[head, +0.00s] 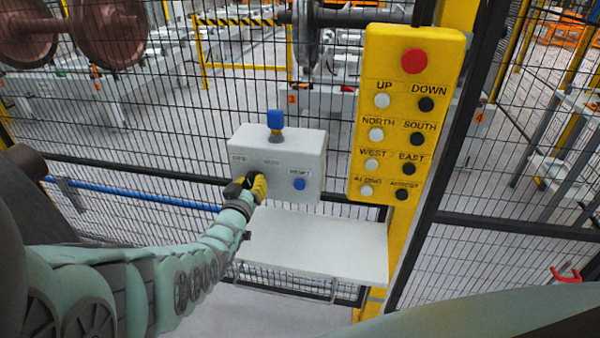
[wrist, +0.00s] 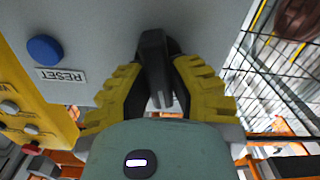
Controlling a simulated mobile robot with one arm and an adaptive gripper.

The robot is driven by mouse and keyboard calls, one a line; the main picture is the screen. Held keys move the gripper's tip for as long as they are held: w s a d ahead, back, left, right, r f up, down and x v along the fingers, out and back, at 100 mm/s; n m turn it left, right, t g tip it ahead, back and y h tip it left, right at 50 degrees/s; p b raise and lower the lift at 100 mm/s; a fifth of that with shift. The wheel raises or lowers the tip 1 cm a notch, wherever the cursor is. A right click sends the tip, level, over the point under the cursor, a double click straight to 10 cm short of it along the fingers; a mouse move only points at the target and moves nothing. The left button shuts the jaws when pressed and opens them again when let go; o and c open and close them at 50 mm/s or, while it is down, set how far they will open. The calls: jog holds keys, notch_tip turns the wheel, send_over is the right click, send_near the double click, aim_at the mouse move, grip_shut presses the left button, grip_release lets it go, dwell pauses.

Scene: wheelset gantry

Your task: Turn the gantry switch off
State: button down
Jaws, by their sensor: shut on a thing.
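The grey switch box (head: 288,150) is fixed at the mesh fence, with a blue knob on top and a blue RESET button (head: 299,184) on its front. The button also shows in the wrist view (wrist: 45,48). My gripper (head: 252,186) is at the lower left of the box front. In the wrist view, its yellow fingers (wrist: 158,90) are closed around the black switch handle (wrist: 155,62). The handle sticks out from the box between the fingers. The lettering above the switch is partly legible in the head view, and my gripper hides most of the switch there.
A yellow pendant panel (head: 408,110) with a red button and several black and white buttons hangs right of the box. A white shelf (head: 315,245) juts out below the box. Mesh fencing stands behind, with a blue rail (head: 150,197) at the left.

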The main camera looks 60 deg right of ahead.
jog(key=shift+w+a+f+n, duration=0.1)
jog(key=shift+w+n, duration=0.1)
jog(key=shift+n, duration=0.1)
jog(key=shift+s, duration=0.2)
jog(key=shift+f, duration=0.1)
jog(key=shift+w+n+b, duration=0.15)
jog(key=shift+n+b, duration=0.2)
jog(key=shift+n, duration=1.15)
jog(key=shift+n+b, duration=0.85)
jog(key=shift+n, duration=0.35)
